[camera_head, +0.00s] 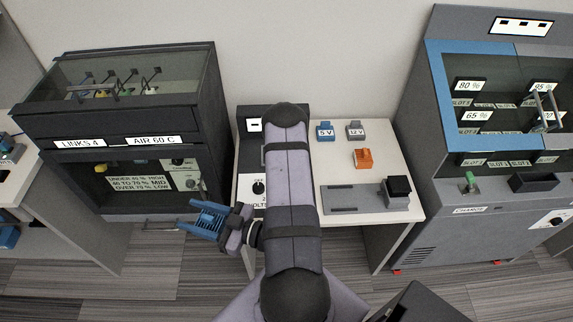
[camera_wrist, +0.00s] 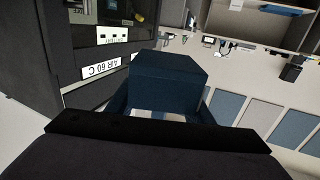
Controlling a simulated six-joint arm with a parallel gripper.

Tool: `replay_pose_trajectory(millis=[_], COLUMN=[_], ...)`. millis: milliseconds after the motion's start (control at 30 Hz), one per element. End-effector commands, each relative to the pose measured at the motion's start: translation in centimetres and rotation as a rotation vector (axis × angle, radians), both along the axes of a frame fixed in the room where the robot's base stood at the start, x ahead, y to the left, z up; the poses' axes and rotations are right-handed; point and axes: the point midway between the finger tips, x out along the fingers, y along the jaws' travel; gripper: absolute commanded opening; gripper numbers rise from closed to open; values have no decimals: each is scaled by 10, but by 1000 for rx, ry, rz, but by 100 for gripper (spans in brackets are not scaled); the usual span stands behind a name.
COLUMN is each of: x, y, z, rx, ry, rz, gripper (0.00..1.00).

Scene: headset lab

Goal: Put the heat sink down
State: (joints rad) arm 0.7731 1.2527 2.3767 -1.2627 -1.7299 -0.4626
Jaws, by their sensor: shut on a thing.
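My gripper (camera_head: 207,219) is out to the left of the arm in the head view, in front of the dark cabinet and left of the white table. In the wrist view my gripper (camera_wrist: 165,112) is shut on a dark blue block, which I take to be the heat sink (camera_wrist: 168,72). The block sticks out beyond the blue fingers, and its gripped lower part is partly hidden by them. In the head view, blue ridged shapes show at the gripper, but I cannot clearly separate the heat sink from the fingers. It appears held in the air, clear of the table.
The dark cabinet (camera_head: 120,128) with a glass-topped box stands at left. The white table (camera_head: 338,138) carries blue and grey blocks, an orange block (camera_head: 363,158) and a grey plate (camera_head: 350,198). A charging cabinet (camera_head: 455,235) stands at right. My arm hides part of the table.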

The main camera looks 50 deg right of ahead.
Motion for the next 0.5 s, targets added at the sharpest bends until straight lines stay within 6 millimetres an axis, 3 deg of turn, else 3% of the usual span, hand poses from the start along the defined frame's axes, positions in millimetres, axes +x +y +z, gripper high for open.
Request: replay_pose_trajectory(millis=[33, 200, 500], x=[1, 3, -11], y=[-10, -58, -170], z=[-12, -29, -43], rx=[-2, -6, -10], ry=[-2, -5, -7], rz=[-26, -133, -371], gripper=[18, 18, 18])
